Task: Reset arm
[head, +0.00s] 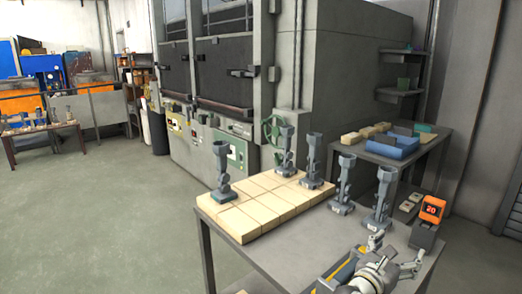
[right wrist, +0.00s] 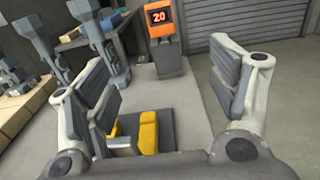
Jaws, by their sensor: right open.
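My right gripper (head: 396,250) is at the front right of the grey table (head: 310,245). In the right wrist view its fingers (right wrist: 165,85) stand wide apart with nothing held between them. Several grey shell-like pieces stand upright. Two more stand on the table to the right, one (head: 344,187) behind the other (head: 382,200), which is close beyond the gripper. My left gripper is not in view.
An orange display reading 20 (head: 431,210) stands at the table's right edge; it also shows in the right wrist view (right wrist: 160,22). A yellow and grey item (right wrist: 148,130) lies below the fingers. A large oven (head: 340,60) stands behind. Floor at left (head: 100,220) is clear.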

